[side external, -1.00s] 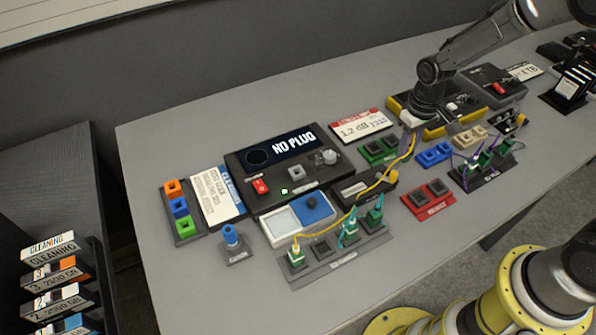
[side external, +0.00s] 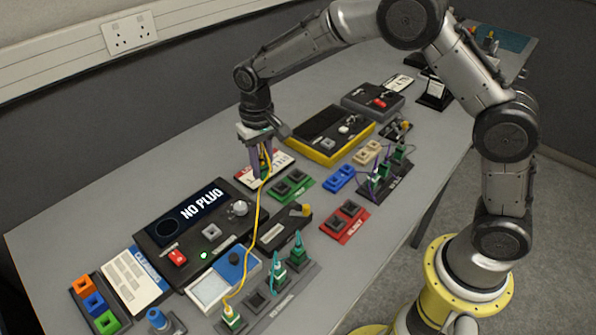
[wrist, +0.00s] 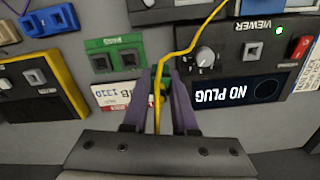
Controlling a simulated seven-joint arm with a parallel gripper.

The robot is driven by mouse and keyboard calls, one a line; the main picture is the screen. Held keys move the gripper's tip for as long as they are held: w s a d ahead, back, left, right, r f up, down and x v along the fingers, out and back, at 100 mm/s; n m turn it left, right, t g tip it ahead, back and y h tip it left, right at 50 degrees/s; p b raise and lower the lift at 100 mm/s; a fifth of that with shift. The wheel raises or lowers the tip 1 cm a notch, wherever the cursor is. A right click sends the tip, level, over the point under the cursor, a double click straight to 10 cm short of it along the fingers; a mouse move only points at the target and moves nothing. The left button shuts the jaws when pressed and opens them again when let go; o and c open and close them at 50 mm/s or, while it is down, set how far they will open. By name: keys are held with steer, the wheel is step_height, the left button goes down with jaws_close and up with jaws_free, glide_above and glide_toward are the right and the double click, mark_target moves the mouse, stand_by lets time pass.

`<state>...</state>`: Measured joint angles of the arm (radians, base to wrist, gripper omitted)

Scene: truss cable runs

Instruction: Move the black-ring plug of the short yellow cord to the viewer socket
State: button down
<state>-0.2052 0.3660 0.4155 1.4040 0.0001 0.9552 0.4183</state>
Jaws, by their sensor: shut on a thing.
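My gripper (side external: 262,172) is shut on a plug at one end of the yellow cord (side external: 259,215). It holds the plug above the table, over the red-and-white card and beside the viewer. The purple fingers (wrist: 166,82) mostly hide the plug, and its ring colour cannot be made out. The cord runs down to another plug (side external: 232,318) seated in the front grey rack. The black viewer (side external: 160,240) reads "NO PLUG". Its grey square socket (side external: 211,231) is empty, and also shows in the wrist view (wrist: 251,50).
The front rack (side external: 256,300) also holds green plugs (side external: 279,274) with teal cords. A green socket block (side external: 291,185), a red block (side external: 345,222) and a yellow-edged box (side external: 330,134) stand nearby.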

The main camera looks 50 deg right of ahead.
steer(key=a+r+n, duration=0.2)
steer(key=a, duration=1.4)
steer(key=shift+w+f, duration=0.15)
steer(key=shift+f, duration=2.5)
steer(key=shift+f, duration=0.85)
steer(key=c, duration=0.6)
jaws_free()
steer(key=shift+r, duration=0.15)
steer(key=shift+r, duration=2.35)
